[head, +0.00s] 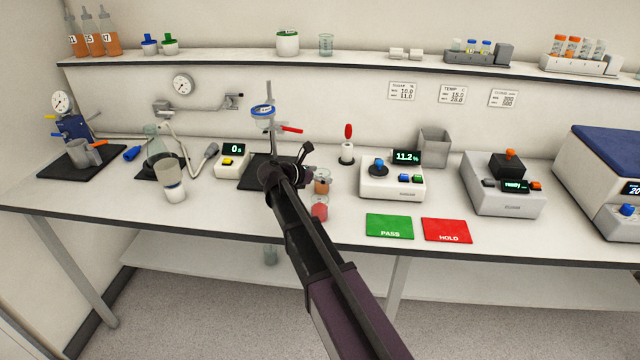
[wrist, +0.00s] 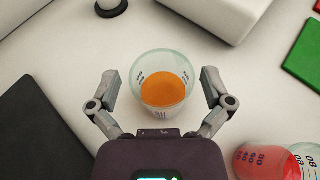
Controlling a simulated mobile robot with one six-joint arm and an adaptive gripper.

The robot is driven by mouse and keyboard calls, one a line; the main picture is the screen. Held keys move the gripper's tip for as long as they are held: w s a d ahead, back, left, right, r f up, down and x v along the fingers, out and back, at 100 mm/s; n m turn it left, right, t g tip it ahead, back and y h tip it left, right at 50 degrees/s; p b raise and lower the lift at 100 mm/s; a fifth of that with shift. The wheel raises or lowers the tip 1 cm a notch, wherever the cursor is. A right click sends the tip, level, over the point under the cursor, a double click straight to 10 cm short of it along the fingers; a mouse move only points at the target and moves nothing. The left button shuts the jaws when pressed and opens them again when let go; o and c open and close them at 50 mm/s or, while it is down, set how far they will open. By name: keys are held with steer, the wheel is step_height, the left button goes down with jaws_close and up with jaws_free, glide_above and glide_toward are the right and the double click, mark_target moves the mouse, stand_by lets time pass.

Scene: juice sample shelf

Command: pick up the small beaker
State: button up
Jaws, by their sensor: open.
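A small clear beaker (wrist: 165,111) with orange liquid stands upright on the white bench in the wrist view. My gripper (wrist: 160,82) is open, with one finger on each side of this beaker. A gap shows at the left finger; the right finger is very close to the wall, and I cannot tell if it touches. In the head view the orange beaker (head: 322,187) shows just right of my arm's end, partly hidden. A second beaker with red liquid (wrist: 266,160) stands at the lower right of the wrist view; it also shows in the head view (head: 319,208).
A dark mat (wrist: 40,125) lies left of the beaker. A white instrument (head: 392,184), a green PASS pad (head: 389,227) and a red HOLD pad (head: 447,231) are to the right. A red-handled tool (head: 348,140) stands behind. An empty-looking beaker (head: 326,44) is on the shelf.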

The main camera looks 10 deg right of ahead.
steer(key=c, duration=1.1)
steer(key=shift+c, duration=0.2)
steer(key=shift+r+p, duration=0.3)
step_height(320, 180, up, 9)
steer(key=p, duration=0.9)
steer(key=shift+r, duration=0.2)
stand_by(1.0)
